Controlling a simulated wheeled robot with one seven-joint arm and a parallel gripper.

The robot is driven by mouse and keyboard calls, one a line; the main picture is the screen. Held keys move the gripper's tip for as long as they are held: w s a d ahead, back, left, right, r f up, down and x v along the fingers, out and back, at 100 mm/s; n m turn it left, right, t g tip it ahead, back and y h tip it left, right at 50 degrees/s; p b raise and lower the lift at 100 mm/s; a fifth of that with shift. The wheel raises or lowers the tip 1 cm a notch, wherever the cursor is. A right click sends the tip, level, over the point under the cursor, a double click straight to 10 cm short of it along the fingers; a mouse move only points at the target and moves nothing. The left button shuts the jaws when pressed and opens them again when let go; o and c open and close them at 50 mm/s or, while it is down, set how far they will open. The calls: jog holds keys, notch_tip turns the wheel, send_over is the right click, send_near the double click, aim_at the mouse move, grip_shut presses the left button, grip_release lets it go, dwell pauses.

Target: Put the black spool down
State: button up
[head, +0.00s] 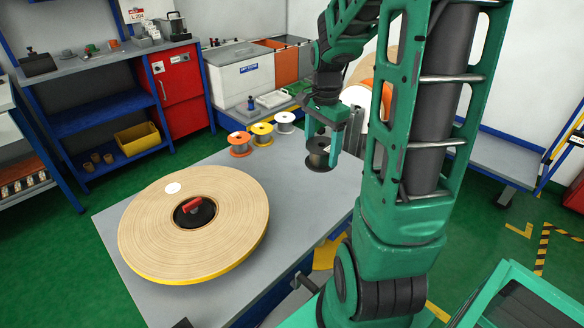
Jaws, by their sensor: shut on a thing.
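The black spool (319,162) is between the fingers of my gripper (323,148), near the right edge of the grey table (296,187). My gripper points down and is shut on it. Part of the spool is hidden behind the fingers. I cannot tell from this view whether its lower flange touches the tabletop or hangs just above it.
An orange spool (239,144), a yellow spool (262,134) and a white spool (285,123) stand in a row at the table's back edge. A large tape roll (235,222) with a red-handled hub fills the front left. Bare tabletop lies between.

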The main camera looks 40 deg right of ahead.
aim_at(314, 161)
jog(key=a+f, duration=0.2)
jog(key=shift+a+f, duration=0.15)
jog(key=shift+f, duration=0.25)
jog(key=shift+w+f, duration=0.15)
jog(key=shift+f, duration=0.2)
jog(key=w+d+f, duration=0.1)
jog(key=d+f, duration=0.1)
jog(key=d, duration=0.1)
jog(key=w+d+f, duration=0.2)
jog(key=d, duration=0.1)
jog(key=w+d+f, duration=0.2)
jog(key=d, duration=0.1)
jog(key=shift+w+d+f, duration=0.2)
jog(key=shift+d+f, duration=0.1)
jog(key=shift+d, duration=0.1)
jog(key=shift+f, duration=2)
jog(key=shift+f, duration=0.1)
jog(key=o, duration=1.4)
jog(key=shift+c, duration=0.2)
